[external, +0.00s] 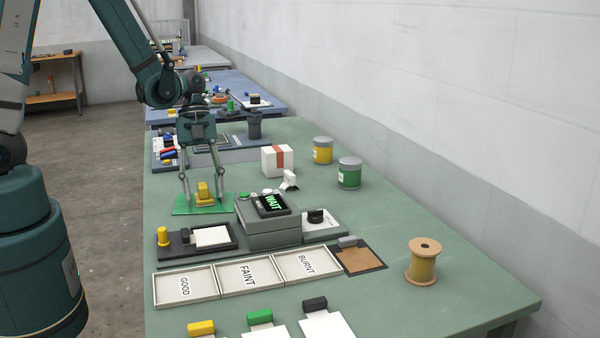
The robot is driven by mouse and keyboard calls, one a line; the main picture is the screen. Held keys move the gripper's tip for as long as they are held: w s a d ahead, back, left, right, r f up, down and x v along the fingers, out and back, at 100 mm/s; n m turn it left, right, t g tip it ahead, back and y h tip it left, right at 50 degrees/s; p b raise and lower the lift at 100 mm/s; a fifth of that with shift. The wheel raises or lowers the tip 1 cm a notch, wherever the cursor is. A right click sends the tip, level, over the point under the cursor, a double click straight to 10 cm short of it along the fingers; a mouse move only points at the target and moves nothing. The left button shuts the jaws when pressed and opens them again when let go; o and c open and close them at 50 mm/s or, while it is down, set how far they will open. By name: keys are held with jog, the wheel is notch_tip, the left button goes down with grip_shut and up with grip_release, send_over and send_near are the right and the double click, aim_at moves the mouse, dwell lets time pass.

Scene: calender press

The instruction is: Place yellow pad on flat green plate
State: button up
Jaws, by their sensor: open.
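The yellow pad (203,195) is a small yellow block with a raised upper part. It sits on the flat green plate (183,208), which lies on the green table left of the grey press unit. My gripper (203,198) points down over the plate. Its two fingers stand apart, one on each side of the pad, with the tips low near the plate. The gripper is open. I cannot tell whether either finger touches the pad.
The grey press (268,218) with a "WAIT" screen stands right of the plate. A dark tray (182,246) with a yellow knob is in front. Labelled trays (248,275), a spool (423,262), a white box (277,160) and green (349,173) and yellow (322,151) tins stand around.

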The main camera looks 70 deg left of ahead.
jog(key=shift+r, duration=0.15)
jog(key=p+v, duration=0.2)
jog(key=v, duration=1)
dwell(0.3)
dwell(0.5)
jog(key=s+d+r+n+t+y, duration=0.2)
jog(key=s+d+r+n+t, duration=0.1)
jog(key=r+n, duration=0.5)
jog(key=s+d+r+n+t+y, duration=0.2)
jog(key=s+d+r+n+t, duration=0.2)
jog(key=d+r+n, duration=0.4)
jog(key=shift+s+d+n, duration=0.3)
jog(key=shift+s+n, duration=0.55)
jog(key=shift+n, duration=0.15)
